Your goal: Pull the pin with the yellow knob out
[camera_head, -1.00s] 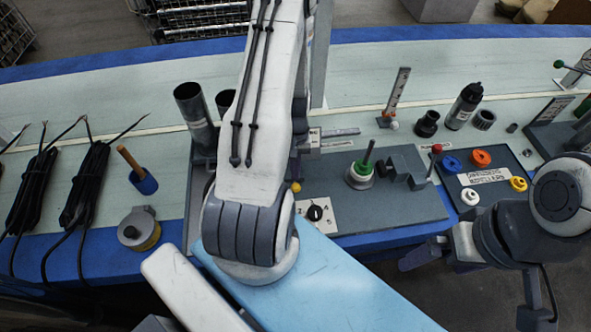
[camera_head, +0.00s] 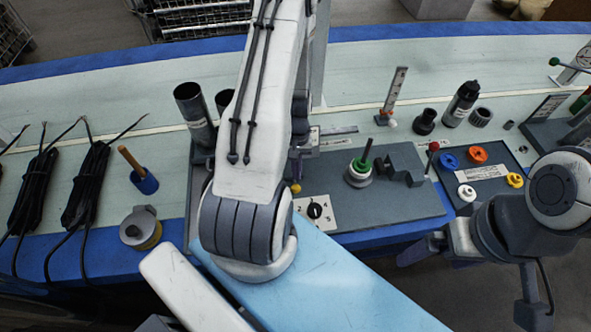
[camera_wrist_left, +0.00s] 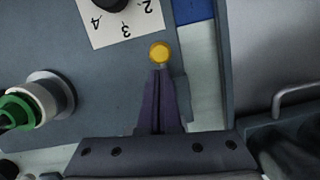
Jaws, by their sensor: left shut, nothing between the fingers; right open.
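The yellow knob (camera_wrist_left: 160,52) sits at the edge of the grey panel in the left wrist view, right at the tips of my left gripper (camera_wrist_left: 160,72). The gripper's purple fingers are shut together with nothing between them. I cannot tell whether they touch the knob. The pin under the knob is hidden. In the head view the yellow knob (camera_head: 295,189) shows just right of my left arm, which hides most of the left gripper. My right gripper (camera_head: 428,249) is open and empty in front of the table's right part, away from the knob.
A numbered dial (camera_head: 315,210) sits beside the knob. A green-and-white fitting with an upright rod (camera_head: 360,172) and grey blocks (camera_head: 405,165) stand on the panel (camera_head: 400,210). A tray with coloured rings (camera_head: 490,188) lies right. Metal tubes (camera_head: 194,112) stand behind my left arm.

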